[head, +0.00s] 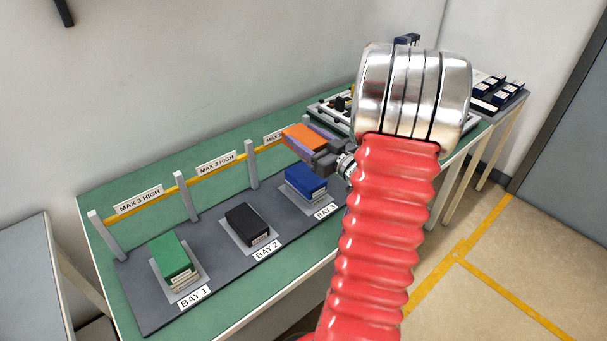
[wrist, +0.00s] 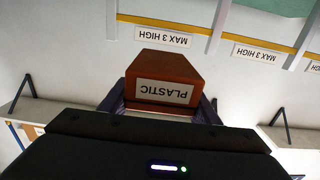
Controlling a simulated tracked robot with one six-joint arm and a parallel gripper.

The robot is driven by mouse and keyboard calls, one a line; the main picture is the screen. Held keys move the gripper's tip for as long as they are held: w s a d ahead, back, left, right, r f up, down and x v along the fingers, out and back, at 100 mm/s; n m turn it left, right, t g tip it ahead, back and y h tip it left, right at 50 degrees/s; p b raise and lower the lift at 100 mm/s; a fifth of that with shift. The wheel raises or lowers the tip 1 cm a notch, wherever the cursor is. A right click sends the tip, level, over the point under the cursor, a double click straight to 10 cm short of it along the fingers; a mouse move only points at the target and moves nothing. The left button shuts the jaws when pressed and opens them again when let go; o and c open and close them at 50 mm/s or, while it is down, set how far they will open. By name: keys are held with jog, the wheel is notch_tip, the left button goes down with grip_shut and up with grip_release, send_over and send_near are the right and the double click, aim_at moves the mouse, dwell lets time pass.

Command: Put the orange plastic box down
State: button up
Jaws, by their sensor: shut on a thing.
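The orange plastic box (head: 304,138) is held in my gripper (head: 312,149), above the far end of the bay rack near BAY 3. In the wrist view the box (wrist: 167,72) sits between the two purple fingers (wrist: 165,105), and its PLASTIC label reads upside down. My gripper is shut on the box. The box appears clear of the blue box below it in the head view. My red arm hides part of the table to the right of BAY 3.
A dark rack (head: 217,283) on the green table (head: 120,197) has bays with a green box (head: 170,252), a black box (head: 246,221) and a blue box (head: 305,181). Grey posts (head: 187,197) and a yellow rail marked MAX 3 HIGH stand behind. Trays of dark parts are farther right.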

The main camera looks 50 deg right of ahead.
jog(key=shift+f, duration=2.85)
jog(key=shift+f, duration=2.1)
jog(key=o, duration=1.2)
jog(key=shift+f, duration=0.1)
jog(key=shift+s, duration=0.3)
jog(key=s, duration=0.3)
jog(key=s+a, duration=0.1)
jog(key=s, duration=0.7)
jog(key=shift+s+a, duration=0.15)
jog(key=shift+s, duration=0.1)
